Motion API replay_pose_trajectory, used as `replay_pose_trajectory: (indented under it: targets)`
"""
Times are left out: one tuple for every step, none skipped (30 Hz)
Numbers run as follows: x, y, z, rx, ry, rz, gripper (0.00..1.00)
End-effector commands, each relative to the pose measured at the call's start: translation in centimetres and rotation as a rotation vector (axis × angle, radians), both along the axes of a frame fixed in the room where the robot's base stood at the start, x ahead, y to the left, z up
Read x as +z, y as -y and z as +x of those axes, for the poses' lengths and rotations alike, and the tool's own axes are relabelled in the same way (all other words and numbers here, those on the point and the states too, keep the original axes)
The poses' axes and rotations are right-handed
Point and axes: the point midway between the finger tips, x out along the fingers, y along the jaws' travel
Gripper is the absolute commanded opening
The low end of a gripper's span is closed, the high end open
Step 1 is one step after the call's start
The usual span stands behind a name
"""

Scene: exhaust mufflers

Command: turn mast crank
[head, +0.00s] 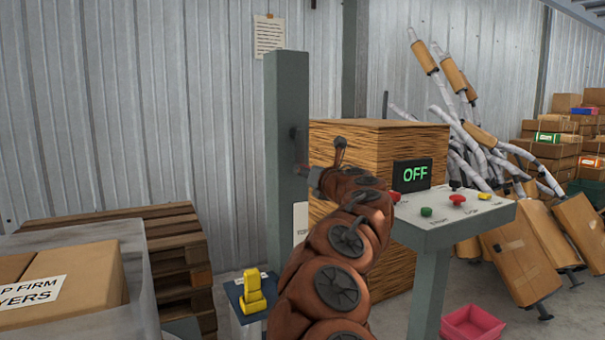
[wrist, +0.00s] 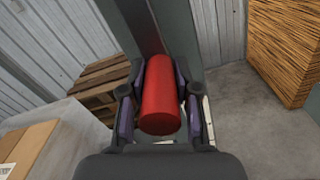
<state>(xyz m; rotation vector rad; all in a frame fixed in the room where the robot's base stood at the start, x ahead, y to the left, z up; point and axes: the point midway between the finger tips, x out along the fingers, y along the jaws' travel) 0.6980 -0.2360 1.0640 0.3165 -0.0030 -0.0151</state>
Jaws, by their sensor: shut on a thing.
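The grey-green mast (head: 285,160) stands upright in front of the corrugated wall. A dark crank part (head: 297,133) shows on its right side in the head view. My gripper (head: 313,177) is beside the mast, at about the middle of its height, partly hidden by my own arm. In the wrist view my gripper (wrist: 158,85) is shut on a red cylindrical crank handle (wrist: 158,98), with one finger on each side. The mast (wrist: 143,30) rises right behind the handle. How the handle joins the crank is hidden.
A control console (head: 460,215) with buttons and an OFF display (head: 412,174) stands right of my arm. A wooden crate (head: 385,150) is behind it. Pallets (head: 180,255) and a box bin (head: 135,260) are at left. A yellow object (head: 252,290) sits low by the mast.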

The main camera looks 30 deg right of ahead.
Motion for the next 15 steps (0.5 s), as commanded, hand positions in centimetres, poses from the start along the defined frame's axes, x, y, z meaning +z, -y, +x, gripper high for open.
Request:
replay_pose_trajectory:
  targets:
    - [0.21, 0.11, 0.0, -0.002, 0.005, 0.004, 0.0]
    - [0.2, 0.13, 0.0, -0.002, 0.005, 0.004, 0.0]
    - [0.22, 0.14, 0.0, -0.002, 0.005, 0.004, 0.0]
    - [0.21, 0.15, 0.0, -0.003, 0.005, 0.004, 0.0]
    - [0.21, 0.16, -0.01, -0.003, 0.005, 0.004, 0.0]
    - [0.22, 0.17, -0.01, -0.003, 0.005, 0.004, 0.0]
    - [0.22, 0.17, -0.01, -0.003, 0.005, 0.004, 0.0]
    - [0.23, 0.17, -0.01, -0.003, 0.005, 0.004, 0.0]
    - [0.24, 0.17, -0.01, -0.003, 0.005, 0.004, 0.0]
    - [0.23, 0.18, -0.01, -0.003, 0.005, 0.004, 0.0]
    - [0.23, 0.18, -0.01, -0.003, 0.005, 0.004, 0.0]
    - [0.24, 0.18, -0.02, -0.003, 0.005, 0.004, 0.0]
    - [0.24, 0.2, -0.02, -0.004, 0.005, 0.004, 0.0]
    - [0.24, 0.19, -0.02, -0.004, 0.005, 0.004, 0.34]
    - [0.24, 0.19, -0.02, -0.004, 0.005, 0.004, 0.38]
